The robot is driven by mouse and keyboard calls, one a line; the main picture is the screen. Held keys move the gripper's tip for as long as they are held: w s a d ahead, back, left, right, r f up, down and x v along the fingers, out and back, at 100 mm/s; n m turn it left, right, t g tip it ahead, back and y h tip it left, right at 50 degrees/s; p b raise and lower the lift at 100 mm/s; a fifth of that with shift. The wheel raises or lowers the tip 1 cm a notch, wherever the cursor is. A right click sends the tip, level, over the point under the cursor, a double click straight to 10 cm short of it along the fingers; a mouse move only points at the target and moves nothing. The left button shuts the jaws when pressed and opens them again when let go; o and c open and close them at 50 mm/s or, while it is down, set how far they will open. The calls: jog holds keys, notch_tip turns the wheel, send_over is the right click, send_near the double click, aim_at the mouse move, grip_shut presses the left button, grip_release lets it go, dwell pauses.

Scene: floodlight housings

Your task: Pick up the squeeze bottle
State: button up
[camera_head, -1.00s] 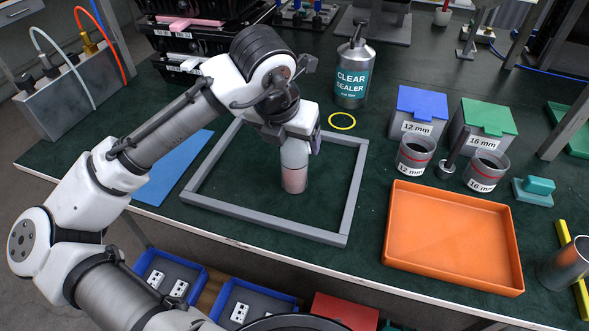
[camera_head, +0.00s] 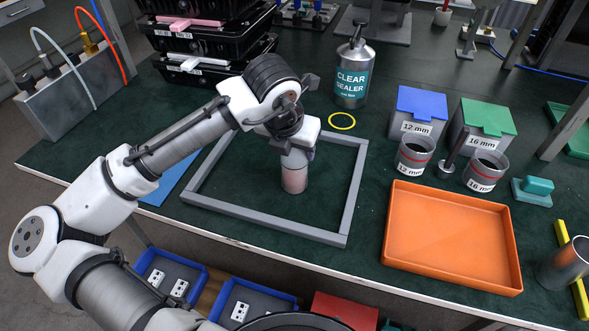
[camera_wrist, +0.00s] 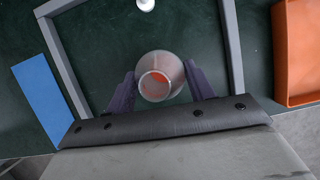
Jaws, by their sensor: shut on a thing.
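The squeeze bottle (camera_head: 294,178) is a translucent cylinder with pinkish-red contents. It is upright inside the grey rectangular frame (camera_head: 355,197) on the dark green bench. The wrist view looks down on the bottle (camera_wrist: 161,68), with a reddish patch inside its round outline. My gripper (camera_wrist: 158,82) has one dark finger on each side of the bottle and is shut on it. In the head view my gripper (camera_head: 295,150) covers the bottle's upper part. Its base appears to be at bench level; I see no clear gap beneath it.
An orange tray (camera_head: 398,240) is to the right. A clear sealer bottle (camera_head: 352,85) and a yellow ring (camera_head: 342,127) are behind. A blue mat (camera_wrist: 44,99) lies left of the frame. A small white round thing (camera_wrist: 146,4) shows at the wrist view's top edge.

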grip_shut()
jog(key=shift+r, duration=0.1)
